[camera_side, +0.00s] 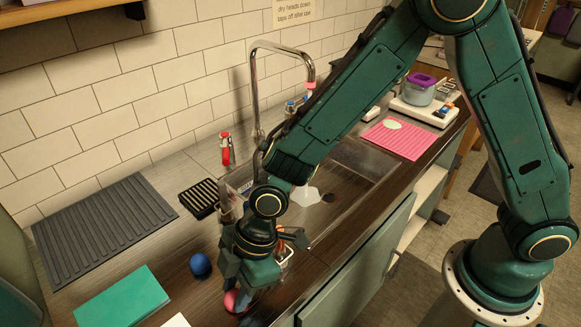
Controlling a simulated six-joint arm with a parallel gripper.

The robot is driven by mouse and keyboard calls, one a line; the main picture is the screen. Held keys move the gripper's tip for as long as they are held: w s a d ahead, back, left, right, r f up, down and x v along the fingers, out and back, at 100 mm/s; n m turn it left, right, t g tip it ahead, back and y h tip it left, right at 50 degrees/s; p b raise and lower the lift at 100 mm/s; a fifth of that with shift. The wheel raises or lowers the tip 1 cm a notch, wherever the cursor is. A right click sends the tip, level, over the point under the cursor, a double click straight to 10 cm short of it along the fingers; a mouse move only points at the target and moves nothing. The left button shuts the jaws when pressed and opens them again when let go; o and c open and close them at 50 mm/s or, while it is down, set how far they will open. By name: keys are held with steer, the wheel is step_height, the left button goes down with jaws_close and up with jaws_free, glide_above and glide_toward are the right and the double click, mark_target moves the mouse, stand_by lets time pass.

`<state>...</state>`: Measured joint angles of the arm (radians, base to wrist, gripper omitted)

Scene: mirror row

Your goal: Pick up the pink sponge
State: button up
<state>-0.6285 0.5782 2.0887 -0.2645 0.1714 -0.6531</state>
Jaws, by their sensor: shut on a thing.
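The pink sponge (232,301) shows as a small rounded pink-red patch at the bottom centre, on or just above the dark counter. My gripper (238,295) points down over it and is shut on it. The fingers hide much of the sponge, so its full shape and whether it touches the counter cannot be told.
A blue ball (200,264) is close left of my gripper. A green block (124,299) and grey ribbed mat (104,226) lie further left. A metal-handled container (286,256) stands close right. Behind are the sink, tall faucet (255,95), red-topped bottle (227,148) and black rack (199,198).

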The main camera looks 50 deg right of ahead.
steer(key=shift+r, duration=0.15)
step_height(320, 180, up, 20)
stand_by(0.8)
stand_by(0.4)
